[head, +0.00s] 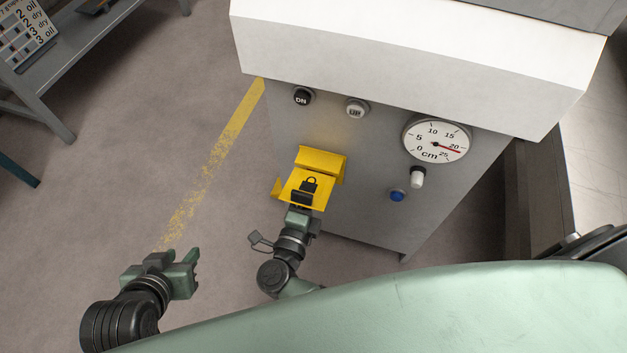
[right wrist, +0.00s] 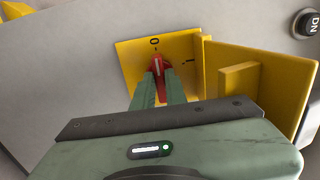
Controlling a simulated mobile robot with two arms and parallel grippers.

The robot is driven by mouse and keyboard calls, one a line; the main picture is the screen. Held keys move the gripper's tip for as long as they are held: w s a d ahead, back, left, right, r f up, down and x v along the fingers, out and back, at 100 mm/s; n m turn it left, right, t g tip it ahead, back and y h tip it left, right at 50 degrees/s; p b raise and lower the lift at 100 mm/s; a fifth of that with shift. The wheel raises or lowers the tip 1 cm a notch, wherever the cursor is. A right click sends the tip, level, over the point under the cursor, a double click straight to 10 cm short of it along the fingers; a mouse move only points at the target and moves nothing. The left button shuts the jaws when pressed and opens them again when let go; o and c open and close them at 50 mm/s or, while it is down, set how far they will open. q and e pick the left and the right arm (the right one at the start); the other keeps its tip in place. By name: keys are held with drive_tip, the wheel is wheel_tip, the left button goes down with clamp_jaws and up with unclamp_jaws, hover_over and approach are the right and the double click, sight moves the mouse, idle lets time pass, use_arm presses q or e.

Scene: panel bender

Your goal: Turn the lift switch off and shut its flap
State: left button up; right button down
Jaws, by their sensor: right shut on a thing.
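The lift switch is a red knob (right wrist: 157,67) on a yellow plate (right wrist: 133,58) in the right wrist view. Its white mark points toward the 0; a second mark, I, is at the right. The right gripper (right wrist: 160,85) is shut on the knob, a finger on each side. The yellow flap (right wrist: 265,80) stands open beside the plate, with a raised yellow tab. In the head view the flap (head: 302,184) sticks out from the panel with a black padlock sign and hides the knob and right fingertips. The left gripper (head: 194,271) is empty and open, low at left.
Above the flap on the grey panel are a black DN button (head: 302,97) and a white UP button (head: 356,108). A round cm gauge (head: 436,141), a white-tipped lever (head: 417,177) and a blue button (head: 397,195) are at right.

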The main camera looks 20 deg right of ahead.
use_arm(q)
drive_tip(key=shift+s+a+f+g, duration=0.2)
drive_tip(key=shift+s+f+g, duration=0.1)
drive_tip(key=shift+s, duration=0.15)
use_arm(e)
drive_tip(key=shift+f, duration=0.1)
drive_tip(key=c, duration=1.4)
unclamp_jaws()
drive_tip(key=shift+c, duration=0.2)
